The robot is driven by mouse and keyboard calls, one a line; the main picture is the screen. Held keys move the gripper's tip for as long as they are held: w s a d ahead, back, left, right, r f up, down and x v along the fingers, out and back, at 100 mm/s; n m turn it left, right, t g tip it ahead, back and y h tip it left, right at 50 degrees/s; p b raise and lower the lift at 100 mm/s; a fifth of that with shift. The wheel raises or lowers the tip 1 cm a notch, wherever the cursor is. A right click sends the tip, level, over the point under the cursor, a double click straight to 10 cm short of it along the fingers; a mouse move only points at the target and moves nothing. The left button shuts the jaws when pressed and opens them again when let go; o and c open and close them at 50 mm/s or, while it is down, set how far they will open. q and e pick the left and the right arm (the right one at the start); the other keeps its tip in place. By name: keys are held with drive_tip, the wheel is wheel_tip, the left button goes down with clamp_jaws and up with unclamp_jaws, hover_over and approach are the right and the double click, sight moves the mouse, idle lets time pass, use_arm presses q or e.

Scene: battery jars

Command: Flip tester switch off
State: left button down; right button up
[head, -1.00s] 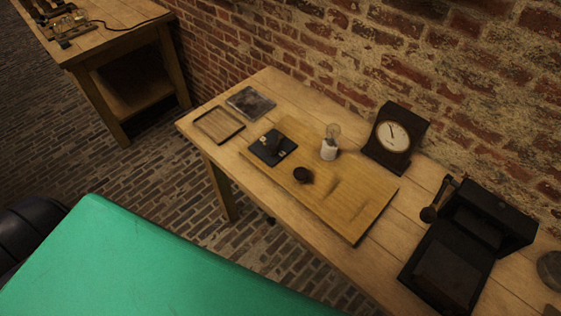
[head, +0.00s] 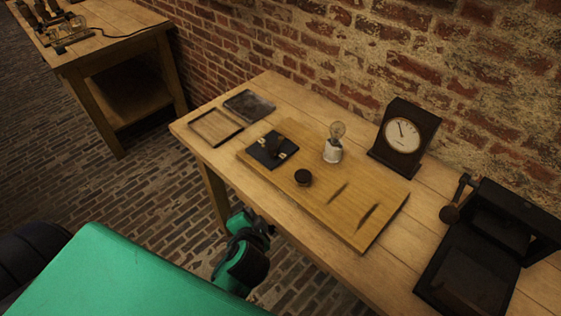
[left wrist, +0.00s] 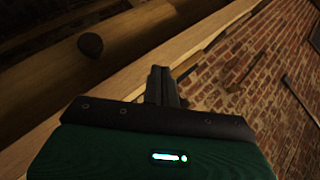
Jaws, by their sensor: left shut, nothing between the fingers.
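The tester board (head: 335,205) is a light wooden panel on the table. On it, a black square plate with a dark switch-like piece and brass contacts (head: 272,150) sits at the left. A small round dark knob (head: 303,177) is nearer the front edge, and a bulb in a white holder (head: 333,148) stands behind. I cannot tell the switch's position. My left gripper (head: 266,222) is beside the table's front edge, off the board and touching none of its parts. In the left wrist view its fingers (left wrist: 162,82) are together and empty. My right gripper is out of view.
A dial meter (head: 401,140) stands at the back of the table (head: 300,95). A wooden tray (head: 215,128) and a dark flat panel (head: 249,105) lie at the left. A black device with a crank (head: 480,245) stands at the right. A brick wall is behind.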

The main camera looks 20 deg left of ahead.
use_arm(q)
drive_tip(key=w+d+r+m+t, duration=0.2)
drive_tip(key=w+r, duration=0.1)
drive_tip(key=shift+w+d+m+t+y, duration=0.1)
drive_tip(key=shift+w+m+t+y, duration=0.2)
drive_tip(key=shift+t, duration=0.1)
drive_tip(key=w+d+r+m+t, duration=0.2)
drive_tip(key=d+m, duration=0.1)
drive_tip(key=w+d+r+m+t, duration=0.1)
drive_tip(key=d, duration=0.1)
drive_tip(key=shift+w+r+h, duration=0.15)
drive_tip(key=shift+h, duration=0.25)
drive_tip(key=shift+w+d+r+m+t, duration=0.25)
drive_tip(key=shift+d+m+t, duration=0.15)
drive_tip(key=shift+d+m, duration=0.25)
drive_tip(key=shift+a, duration=0.1)
